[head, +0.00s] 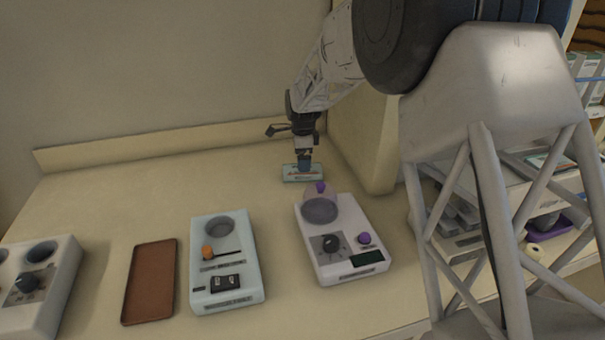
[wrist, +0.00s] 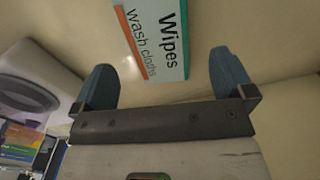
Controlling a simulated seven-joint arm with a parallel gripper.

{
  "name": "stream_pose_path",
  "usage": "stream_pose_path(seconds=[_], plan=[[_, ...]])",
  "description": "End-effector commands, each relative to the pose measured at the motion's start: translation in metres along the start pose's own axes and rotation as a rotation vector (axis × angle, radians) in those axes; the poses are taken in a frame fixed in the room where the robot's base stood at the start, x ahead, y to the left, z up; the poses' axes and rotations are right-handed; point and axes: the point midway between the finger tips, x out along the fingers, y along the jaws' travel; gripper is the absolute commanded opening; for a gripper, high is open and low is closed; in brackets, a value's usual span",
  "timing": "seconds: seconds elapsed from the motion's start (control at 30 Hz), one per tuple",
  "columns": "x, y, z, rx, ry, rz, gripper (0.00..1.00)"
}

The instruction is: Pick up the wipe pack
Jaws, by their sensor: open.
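The wipe pack (head: 291,175) lies on the counter near the back wall in the head view. It is light blue and white with an orange stripe. In the wrist view the wipe pack (wrist: 160,38) shows the words "Wipes" and "wash cloths", and its upper end is cut off by the picture edge. My gripper (head: 304,163) is right at the pack in the head view and hides part of it. In the wrist view my gripper (wrist: 165,82) has its two blue fingers apart, with the pack showing between and beyond them. I cannot tell whether a finger touches it.
A white device with a round clear dish (head: 320,210) stands just in front of the pack. A pale blue device (head: 240,255), a brown tray (head: 150,283) and another white device (head: 55,290) stand further left. The counter left of the pack is clear.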

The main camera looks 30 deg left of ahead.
Motion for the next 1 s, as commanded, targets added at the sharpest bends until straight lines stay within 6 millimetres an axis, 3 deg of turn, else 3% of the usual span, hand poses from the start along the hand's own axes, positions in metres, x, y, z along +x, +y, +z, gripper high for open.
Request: stream_pose_path(seconds=[0.6,1.0], plan=[[0.051,0.001,0.001,0.0,0.0,0.001,1.0],[0.052,0.001,0.001,0.0,0.0,0.0,1.0]])
